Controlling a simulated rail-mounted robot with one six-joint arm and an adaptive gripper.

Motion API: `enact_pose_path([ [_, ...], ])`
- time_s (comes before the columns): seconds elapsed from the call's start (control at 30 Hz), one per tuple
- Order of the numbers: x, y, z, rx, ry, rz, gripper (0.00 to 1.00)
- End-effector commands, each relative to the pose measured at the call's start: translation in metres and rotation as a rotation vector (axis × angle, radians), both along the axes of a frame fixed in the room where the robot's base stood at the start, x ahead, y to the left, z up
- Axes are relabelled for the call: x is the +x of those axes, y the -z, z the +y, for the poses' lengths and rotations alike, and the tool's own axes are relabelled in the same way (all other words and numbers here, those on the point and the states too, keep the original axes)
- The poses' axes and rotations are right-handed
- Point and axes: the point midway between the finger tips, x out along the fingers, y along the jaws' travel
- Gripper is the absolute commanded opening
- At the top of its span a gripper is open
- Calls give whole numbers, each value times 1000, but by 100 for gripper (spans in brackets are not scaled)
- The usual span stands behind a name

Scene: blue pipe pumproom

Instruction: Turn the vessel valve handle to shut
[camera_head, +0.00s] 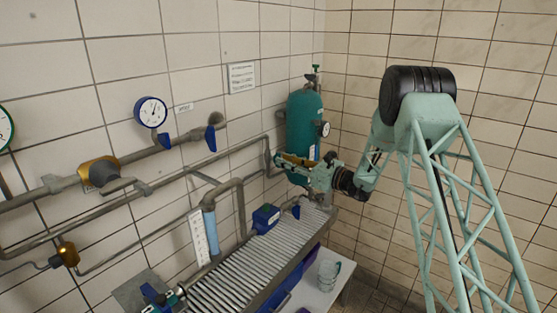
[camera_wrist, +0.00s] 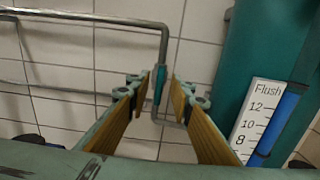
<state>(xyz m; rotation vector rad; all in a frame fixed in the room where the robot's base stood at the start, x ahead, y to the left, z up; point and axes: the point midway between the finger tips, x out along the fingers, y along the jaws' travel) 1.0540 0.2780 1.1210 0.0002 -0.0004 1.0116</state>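The teal vessel (camera_head: 304,112) stands upright in the corner, with a small valve (camera_head: 315,72) on its top and a round gauge (camera_head: 323,129) on its side. My gripper (camera_head: 280,161) is in front of the vessel's lower part, its fingers pointing left toward the wall pipes. In the wrist view my gripper (camera_wrist: 166,83) is open. A thin teal handle-like piece (camera_wrist: 159,86) shows between the fingertips, near the left finger. I cannot tell whether it touches, or whether it is the vessel valve handle. The vessel also shows at the right of the wrist view (camera_wrist: 250,45).
Grey pipes (camera_head: 170,184) run along the tiled wall, with a blue handle (camera_head: 211,138) and a gauge (camera_head: 151,112). A ribbed grey bench (camera_head: 245,268) lies below, with a blue box (camera_head: 266,218) on it. A scale labelled "Flush" (camera_wrist: 255,115) is beside the right finger.

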Motion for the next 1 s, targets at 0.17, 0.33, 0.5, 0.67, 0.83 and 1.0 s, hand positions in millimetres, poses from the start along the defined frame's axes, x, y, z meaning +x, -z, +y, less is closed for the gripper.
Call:
enact_pose_path([
  [0.17,10,1,18,-1,-2,1,20],
  [0.33,17,1,27,0,-1,0,20],
  [0.5,19,1,30,-1,0,1,20],
  [0.67,19,0,31,-1,0,1,20],
  [0.83,19,0,31,-1,0,1,15],
  [1.0,19,0,31,-1,0,1,0],
])
